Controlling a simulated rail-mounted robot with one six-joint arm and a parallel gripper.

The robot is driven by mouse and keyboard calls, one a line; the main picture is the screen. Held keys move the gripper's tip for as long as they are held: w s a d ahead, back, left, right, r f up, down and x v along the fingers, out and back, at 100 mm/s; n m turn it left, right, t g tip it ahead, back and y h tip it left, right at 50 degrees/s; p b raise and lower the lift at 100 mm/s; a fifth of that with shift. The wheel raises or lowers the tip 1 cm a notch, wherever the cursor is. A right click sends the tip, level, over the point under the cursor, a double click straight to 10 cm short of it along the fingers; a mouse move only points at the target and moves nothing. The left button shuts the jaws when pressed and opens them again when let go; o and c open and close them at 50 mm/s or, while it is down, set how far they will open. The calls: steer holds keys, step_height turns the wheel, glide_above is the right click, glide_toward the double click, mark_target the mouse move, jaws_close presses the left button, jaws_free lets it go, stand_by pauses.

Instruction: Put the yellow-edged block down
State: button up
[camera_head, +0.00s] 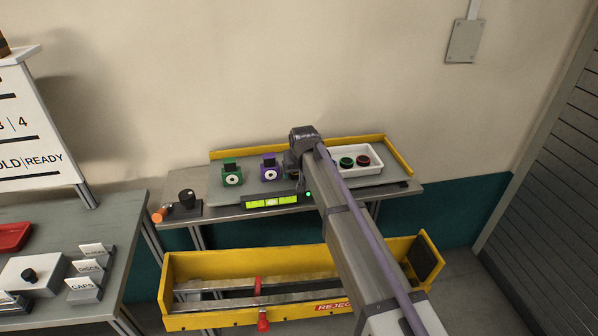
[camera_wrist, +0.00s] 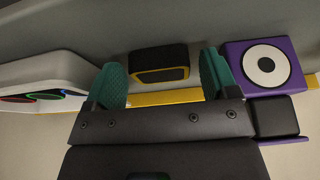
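The yellow-edged block (camera_wrist: 159,63), dark with a yellow border, shows in the wrist view between the two teal fingers of my gripper (camera_wrist: 164,82). The fingers are spread wider than the block, with a narrow gap visible on the right side; contact on the left is hard to tell. The block appears to be on the grey bench surface, between the purple block (camera_wrist: 265,65) and the white tray (camera_wrist: 40,85). In the head view my arm covers the fingertips and most of the block.
In the head view the purple block (camera_head: 270,168) and a green block (camera_head: 232,174) stand left of my arm. The white tray (camera_head: 358,174) with green and red rings is right. A yellow rail (camera_head: 398,155) edges the shelf. A yellow reject bin (camera_head: 215,318) is in front.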

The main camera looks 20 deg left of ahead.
steer(key=shift+o, duration=0.2)
steer(key=shift+r, duration=0.25)
steer(key=p+v, duration=1.2)
steer(key=s+d+f+m+g+h, duration=0.15)
steer(key=s+d, duration=0.25)
steer(key=d, duration=0.9)
steer(key=s+d+m, duration=0.2)
steer(key=s+d, duration=0.3)
steer(key=d, duration=0.8)
steer(key=s+d+m+g, duration=0.2)
steer(key=s+d, duration=1.2)
steer(key=d, duration=0.3)
steer(key=shift+m+h+b, duration=0.3)
steer(key=shift+m+h, duration=0.05)
steer(key=shift+f+b, duration=0.4)
steer(key=shift+c, duration=0.2)
